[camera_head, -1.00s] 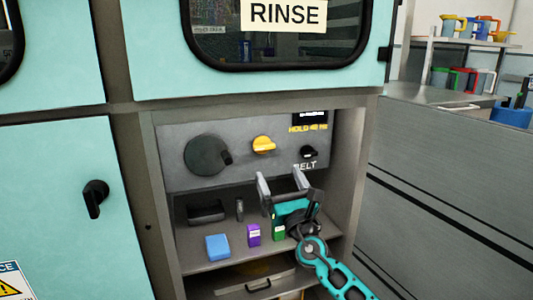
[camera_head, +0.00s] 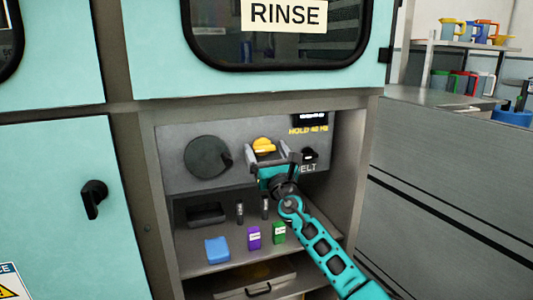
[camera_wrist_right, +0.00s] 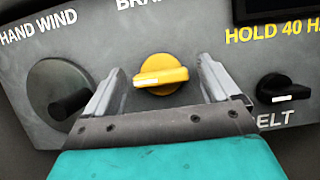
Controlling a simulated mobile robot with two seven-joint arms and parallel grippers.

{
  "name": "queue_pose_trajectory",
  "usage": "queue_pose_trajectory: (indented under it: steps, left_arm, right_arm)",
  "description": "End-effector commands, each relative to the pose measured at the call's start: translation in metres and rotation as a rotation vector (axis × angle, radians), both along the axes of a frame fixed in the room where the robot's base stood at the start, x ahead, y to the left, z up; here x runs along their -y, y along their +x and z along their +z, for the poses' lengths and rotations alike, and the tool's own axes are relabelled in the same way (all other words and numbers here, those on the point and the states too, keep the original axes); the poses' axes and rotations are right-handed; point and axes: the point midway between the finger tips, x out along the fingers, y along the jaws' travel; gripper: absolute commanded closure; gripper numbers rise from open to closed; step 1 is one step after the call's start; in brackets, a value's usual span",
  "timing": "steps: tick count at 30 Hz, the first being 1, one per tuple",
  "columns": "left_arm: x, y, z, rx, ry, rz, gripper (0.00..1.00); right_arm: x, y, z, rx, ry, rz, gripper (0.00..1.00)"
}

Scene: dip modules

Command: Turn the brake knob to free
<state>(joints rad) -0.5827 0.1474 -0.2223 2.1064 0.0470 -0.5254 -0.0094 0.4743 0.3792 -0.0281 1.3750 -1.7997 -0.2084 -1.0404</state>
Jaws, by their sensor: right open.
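The yellow brake knob (camera_head: 264,145) sits on the grey panel, under a label cut off at "BRA" in the right wrist view. That view shows the knob (camera_wrist_right: 160,75) with a white mark on its grip, which lies nearly level, tilted slightly up to the right. My right gripper (camera_head: 268,154) is open in front of the knob. In the wrist view its fingers (camera_wrist_right: 160,70) stand to the left and right of the knob, with gaps on both sides. Contact is not visible. My left gripper is not in view.
A dark hand wind wheel (camera_head: 207,156) is left of the knob, and a black belt knob (camera_wrist_right: 282,88) is to the right. Below, a shelf holds a blue block (camera_head: 217,249), a purple block (camera_head: 254,237) and a green block (camera_head: 279,232). Cabinet walls flank the recess.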

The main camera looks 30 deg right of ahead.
Motion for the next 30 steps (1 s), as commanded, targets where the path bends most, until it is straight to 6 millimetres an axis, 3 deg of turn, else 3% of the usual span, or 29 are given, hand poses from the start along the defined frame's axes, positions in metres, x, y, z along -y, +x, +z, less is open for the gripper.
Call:
queue_pose_trajectory:
  steps: [2, 19, 30]
  left_arm:
    - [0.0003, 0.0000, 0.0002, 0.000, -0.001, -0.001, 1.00]
    - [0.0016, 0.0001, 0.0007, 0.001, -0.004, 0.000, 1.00]
    - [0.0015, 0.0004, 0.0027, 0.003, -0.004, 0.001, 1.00]
  right_arm:
    - [-0.0001, -0.0001, -0.0002, 0.000, 0.000, 0.000, 0.11]
    - [-0.0001, -0.0003, -0.0005, 0.000, 0.000, 0.000, 0.65]
    - [-0.0007, -0.0003, -0.0003, 0.014, 0.059, -0.001, 0.67]
